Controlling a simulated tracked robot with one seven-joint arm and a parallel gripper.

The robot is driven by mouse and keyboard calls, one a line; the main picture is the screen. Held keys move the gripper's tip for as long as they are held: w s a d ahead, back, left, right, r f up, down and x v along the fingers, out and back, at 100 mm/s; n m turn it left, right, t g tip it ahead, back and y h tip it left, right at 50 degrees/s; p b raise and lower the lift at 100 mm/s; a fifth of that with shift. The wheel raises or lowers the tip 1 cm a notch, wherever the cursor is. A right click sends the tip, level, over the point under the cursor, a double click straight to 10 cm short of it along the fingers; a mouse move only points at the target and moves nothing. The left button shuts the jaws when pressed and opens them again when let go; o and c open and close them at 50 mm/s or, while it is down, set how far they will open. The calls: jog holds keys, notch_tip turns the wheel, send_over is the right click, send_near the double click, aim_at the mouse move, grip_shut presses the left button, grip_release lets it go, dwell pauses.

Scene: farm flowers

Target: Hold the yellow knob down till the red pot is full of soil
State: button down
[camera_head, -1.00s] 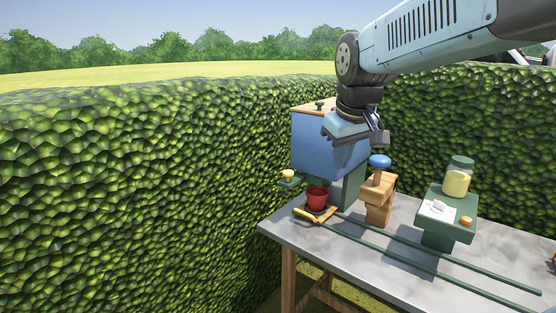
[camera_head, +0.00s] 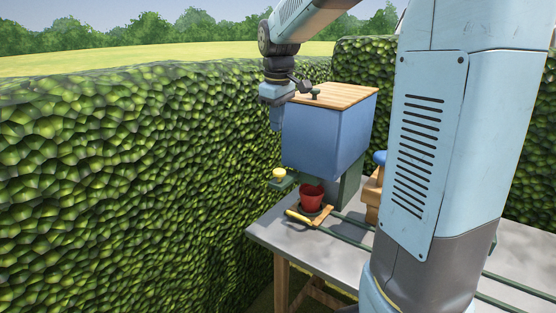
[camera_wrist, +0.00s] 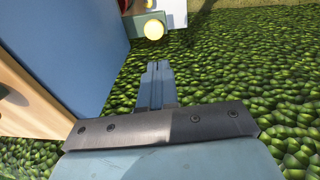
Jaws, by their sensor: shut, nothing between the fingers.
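The yellow knob (camera_head: 279,173) sits on a small green bracket at the left of the blue soil box (camera_head: 325,138). The knob also shows in the wrist view (camera_wrist: 154,29), beyond my fingertips and apart from them. The red pot (camera_head: 312,197) stands upright on a wooden carrier with a yellow handle, below the box. I cannot tell how much soil is in it. My gripper (camera_head: 276,126) points down, above the knob and beside the box's left side. In the wrist view my gripper (camera_wrist: 159,66) is shut and empty.
The box has a wooden lid (camera_head: 330,95) with a small green knob. A blue-topped wooden stand (camera_head: 372,190) is partly hidden by my arm. Green rails run along the grey table (camera_head: 290,236). A tall hedge (camera_head: 120,180) stands at the left.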

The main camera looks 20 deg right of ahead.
aim_at(280, 172)
jog(key=f, duration=0.4)
jog(key=w+d+f, duration=0.1)
jog(key=f, duration=0.4)
jog(key=w+f, duration=0.1)
jog(key=f, duration=0.4)
jog(key=shift+d, duration=0.25)
jog(key=shift+f, duration=0.85)
jog(key=shift+s+f, duration=0.15)
jog(key=shift+f, duration=0.1)
jog(key=shift+s+f, duration=0.1)
jog(key=shift+f, duration=0.05)
dwell(0.6)
